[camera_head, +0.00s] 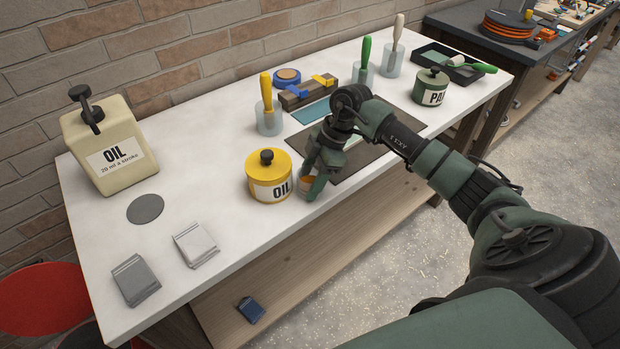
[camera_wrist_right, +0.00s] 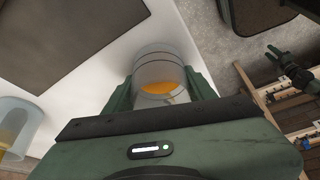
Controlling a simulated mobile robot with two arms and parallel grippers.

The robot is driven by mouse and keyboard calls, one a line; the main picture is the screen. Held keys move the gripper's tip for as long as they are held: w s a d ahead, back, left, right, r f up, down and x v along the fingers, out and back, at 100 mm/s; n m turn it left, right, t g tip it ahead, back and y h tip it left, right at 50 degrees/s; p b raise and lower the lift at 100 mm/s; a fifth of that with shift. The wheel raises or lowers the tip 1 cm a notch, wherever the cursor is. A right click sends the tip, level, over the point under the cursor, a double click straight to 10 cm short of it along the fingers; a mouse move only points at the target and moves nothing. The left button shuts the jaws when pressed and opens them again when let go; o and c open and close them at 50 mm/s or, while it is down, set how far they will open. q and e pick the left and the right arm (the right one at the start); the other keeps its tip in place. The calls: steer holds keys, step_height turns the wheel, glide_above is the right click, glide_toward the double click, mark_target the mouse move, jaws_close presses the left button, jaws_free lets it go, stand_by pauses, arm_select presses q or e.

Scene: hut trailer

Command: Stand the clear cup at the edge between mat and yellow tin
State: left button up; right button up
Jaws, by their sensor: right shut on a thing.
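My right gripper (camera_head: 312,187) is shut on a clear cup (camera_wrist_right: 160,72) with something orange in its bottom. The dark mat (camera_head: 338,176) lies just right of and behind the gripper, and also shows in the wrist view (camera_wrist_right: 75,35). The cup is low over the table's front edge area; I cannot tell whether its base touches. What appears to be my left gripper (camera_wrist_right: 271,52) is small at the right of the wrist view.
Clear holders with a yellow-handled brush (camera_head: 268,120), a green-handled one and a white-handled one stand at the back. A green paint tin (camera_head: 431,87) and black tray (camera_head: 450,66) are right. A cream oil can (camera_head: 110,145) stands left.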

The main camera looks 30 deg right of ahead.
steer(key=o, duration=1.6)
steer(key=shift+f, duration=0.1)
steer(key=shift+o, duration=0.2)
steer(key=shift+d+r, duration=0.25)
steer(key=shift+r, duration=0.2)
steer(key=b+v, duration=0.1)
steer(key=v, duration=1)
steer(key=shift+b, duration=0.4)
